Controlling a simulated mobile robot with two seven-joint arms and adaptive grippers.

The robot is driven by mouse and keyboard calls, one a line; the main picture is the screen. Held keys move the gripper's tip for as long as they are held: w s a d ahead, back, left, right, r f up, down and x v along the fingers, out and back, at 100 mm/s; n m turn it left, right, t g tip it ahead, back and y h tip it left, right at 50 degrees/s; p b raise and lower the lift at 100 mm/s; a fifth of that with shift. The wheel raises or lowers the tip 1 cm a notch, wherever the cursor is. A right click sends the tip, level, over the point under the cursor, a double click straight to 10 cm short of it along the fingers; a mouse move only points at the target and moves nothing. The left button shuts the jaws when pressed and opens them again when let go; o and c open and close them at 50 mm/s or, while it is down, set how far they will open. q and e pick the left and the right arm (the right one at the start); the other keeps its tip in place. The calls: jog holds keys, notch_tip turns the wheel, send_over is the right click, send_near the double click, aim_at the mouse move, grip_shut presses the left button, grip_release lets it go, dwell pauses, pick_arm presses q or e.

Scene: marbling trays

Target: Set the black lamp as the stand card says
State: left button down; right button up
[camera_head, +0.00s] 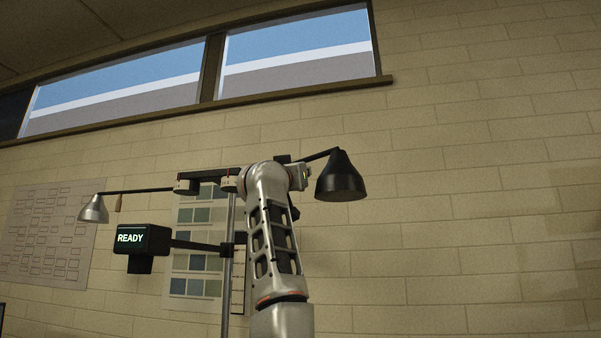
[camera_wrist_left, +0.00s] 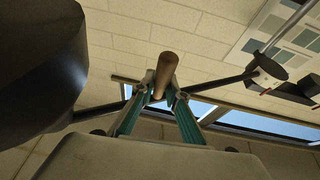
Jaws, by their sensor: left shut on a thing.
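The black lamp (camera_head: 341,178) hangs at the right end of a dark arm on the stand's pole (camera_head: 228,270), its shade opening downward. In the left wrist view its dark shade (camera_wrist_left: 45,65) fills the left side. My left gripper (camera_wrist_left: 163,92) is shut on a brown wooden handle (camera_wrist_left: 166,70) on the lamp's dark arm. In the head view my own arm hides the fingers and the handle. A pale card (camera_head: 238,296) behind the pole is partly hidden by my arm; I cannot read it. My right gripper is not in view.
A silver lamp (camera_head: 93,209) with its own wooden handle (camera_head: 119,203) reaches left from the stand. A black box (camera_head: 142,239) below shows READY. A colour swatch sheet (camera_head: 185,215) and a diagram sheet (camera_head: 45,235) hang on the brick wall. Space right of the black lamp is clear.

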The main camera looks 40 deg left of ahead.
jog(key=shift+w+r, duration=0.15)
pick_arm(q)
jog(key=c, duration=2)
grip_release()
jog(key=shift+o, duration=0.2)
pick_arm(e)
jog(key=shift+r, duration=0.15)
pick_arm(q)
jog(key=v, duration=1.2)
jog(key=shift+d, duration=0.1)
